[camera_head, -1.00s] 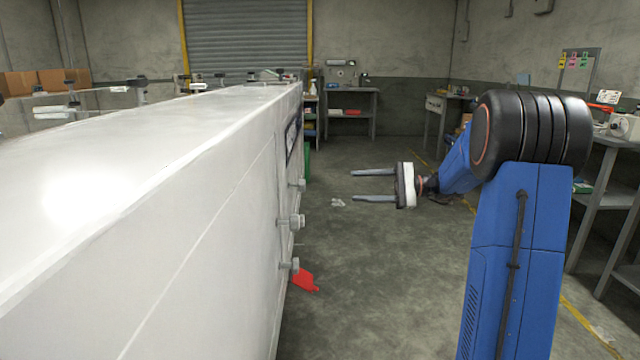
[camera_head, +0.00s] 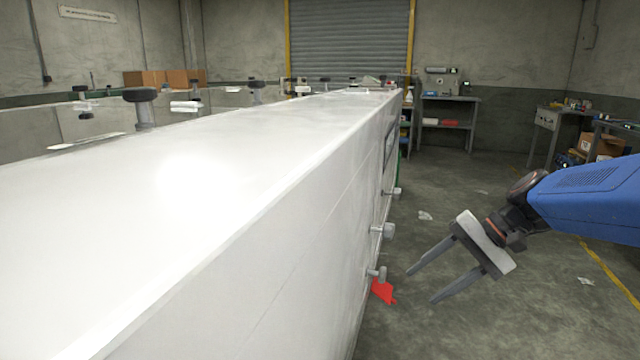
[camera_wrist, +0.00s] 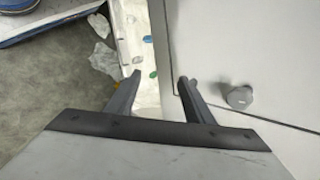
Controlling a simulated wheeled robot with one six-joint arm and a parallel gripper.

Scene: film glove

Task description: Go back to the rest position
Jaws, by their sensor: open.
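My gripper (camera_head: 421,287) is open and empty in the head view, to the right of a long white cabinet-like body (camera_head: 270,240). Its two fingers point down and left toward that body's side, apart from it as far as I can tell. In the wrist view my gripper (camera_wrist: 158,80) also shows with its fingers spread and nothing between them. A pale panel with a grey knob (camera_wrist: 239,97) lies beyond the right finger. My blue arm comes in from the right edge of the head view.
Grey knobs (camera_head: 384,231) stick out from the white side. A red item (camera_head: 383,291) lies low beside it. Crumpled white scraps (camera_head: 425,215) lie on the floor. A shelf table (camera_head: 447,100) stands at the back wall. Open floor lies between.

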